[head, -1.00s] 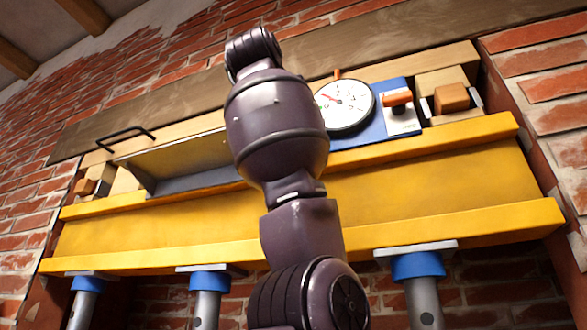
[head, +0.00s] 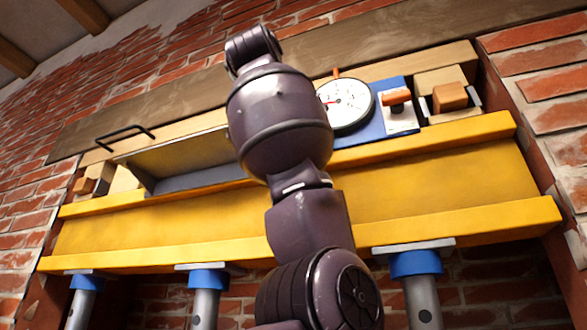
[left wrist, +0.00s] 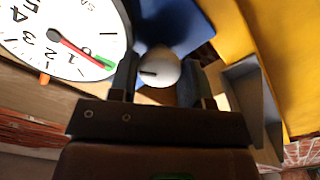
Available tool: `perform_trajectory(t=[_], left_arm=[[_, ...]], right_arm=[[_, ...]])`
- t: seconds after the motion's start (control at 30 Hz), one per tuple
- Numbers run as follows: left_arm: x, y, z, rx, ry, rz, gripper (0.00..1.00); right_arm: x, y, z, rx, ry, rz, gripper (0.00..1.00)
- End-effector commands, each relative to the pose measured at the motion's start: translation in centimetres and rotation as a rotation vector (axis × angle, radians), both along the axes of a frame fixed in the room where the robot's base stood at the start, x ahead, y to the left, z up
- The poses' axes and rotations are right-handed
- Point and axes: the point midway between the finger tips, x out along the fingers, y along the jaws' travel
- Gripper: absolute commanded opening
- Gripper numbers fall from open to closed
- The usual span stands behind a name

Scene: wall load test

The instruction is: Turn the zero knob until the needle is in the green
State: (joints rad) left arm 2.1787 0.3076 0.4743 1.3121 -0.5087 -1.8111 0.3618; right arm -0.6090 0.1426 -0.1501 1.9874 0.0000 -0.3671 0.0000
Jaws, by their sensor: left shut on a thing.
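The white round dial gauge (head: 346,106) is on the blue panel (head: 372,127) in the head view. The left wrist view shows the dial (left wrist: 30,38) close up, with a red needle (left wrist: 80,50) reaching to a short green band (left wrist: 107,62) near the 0. My arm hides the knob and gripper in the head view. My right gripper is not in view.
An orange-handled lever (head: 397,97) stands right of the gauge. A yellow beam (head: 430,185) runs below on blue-topped posts (head: 417,265). A wooden block (head: 450,97) is at the right, a metal tray-like plate (head: 180,157) at the left. Brick walls surround.

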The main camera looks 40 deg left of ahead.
Motion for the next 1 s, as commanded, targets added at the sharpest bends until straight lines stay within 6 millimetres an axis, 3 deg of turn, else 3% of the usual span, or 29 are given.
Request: perform_trajectory(t=[0.6, 0.63, 0.77, 0.8, 1.0], left_arm=[[-0.14, 0.02, 0.16, -0.042, -0.016, 0.000, 0.21], [-0.14, 0.02, 0.16, -0.042, -0.016, 0.000, 0.46], [-0.12, 0.01, 0.13, -0.043, -0.015, 0.001, 0.66], [-0.10, 0.02, 0.12, -0.042, -0.015, 0.001, 0.69], [-0.05, 0.01, 0.06, -0.042, -0.012, 0.000, 0.69]], right_arm=[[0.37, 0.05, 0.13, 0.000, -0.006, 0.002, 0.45], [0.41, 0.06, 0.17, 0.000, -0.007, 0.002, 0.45], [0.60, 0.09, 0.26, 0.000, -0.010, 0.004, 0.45], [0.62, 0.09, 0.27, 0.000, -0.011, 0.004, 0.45], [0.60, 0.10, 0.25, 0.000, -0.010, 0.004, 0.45]])
